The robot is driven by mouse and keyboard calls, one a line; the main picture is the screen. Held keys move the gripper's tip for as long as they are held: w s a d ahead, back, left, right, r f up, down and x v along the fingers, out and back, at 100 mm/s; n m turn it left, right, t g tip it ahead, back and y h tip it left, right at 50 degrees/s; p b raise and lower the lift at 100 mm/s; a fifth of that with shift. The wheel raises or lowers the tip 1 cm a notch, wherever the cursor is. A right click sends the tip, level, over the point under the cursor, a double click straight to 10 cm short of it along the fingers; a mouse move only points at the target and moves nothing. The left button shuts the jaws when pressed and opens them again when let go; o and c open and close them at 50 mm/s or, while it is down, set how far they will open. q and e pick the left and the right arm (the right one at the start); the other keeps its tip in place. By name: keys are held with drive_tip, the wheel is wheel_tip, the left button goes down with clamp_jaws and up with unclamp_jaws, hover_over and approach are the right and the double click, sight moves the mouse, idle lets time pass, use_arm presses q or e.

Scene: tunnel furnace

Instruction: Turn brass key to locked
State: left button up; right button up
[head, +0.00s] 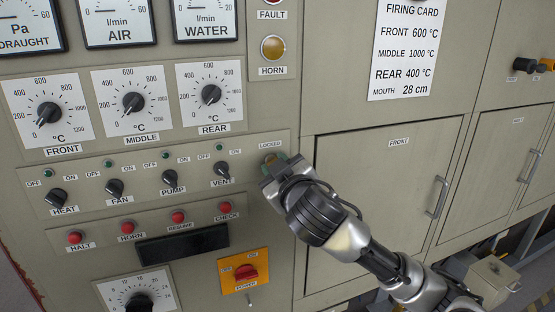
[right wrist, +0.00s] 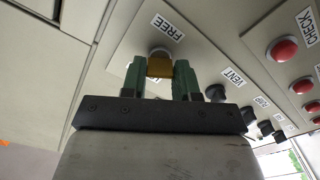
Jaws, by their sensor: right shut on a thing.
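The brass key (right wrist: 160,67) sits in a round lock on the control panel, between the FREE label (right wrist: 166,26) and another label mostly hidden by my gripper in the right wrist view. In the head view the LOCKED label (head: 270,145) shows just above the lock. My right gripper (head: 272,163) reaches the lock from the lower right, and its green fingers are shut on the key's bow from both sides. The gripper hides most of the key in the head view, and I cannot tell the key's exact angle. My left gripper is not in view.
The VENT knob (head: 222,168) and the red CHECK button (head: 225,207) are close to the left of my right gripper. An orange POWER switch (head: 245,272) is lower down. The FRONT door (head: 385,190) with its handle (head: 436,197) is to the right.

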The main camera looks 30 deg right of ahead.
drive_tip(key=n+p, duration=0.4)
drive_tip(key=n, duration=0.2)
drive_tip(key=shift+r, duration=0.15)
drive_tip(key=n+p, duration=0.3)
drive_tip(key=n, duration=0.2)
drive_tip(key=shift+n, duration=0.4)
drive_tip(key=o, duration=0.9)
drive_tip(key=shift+f, duration=0.2)
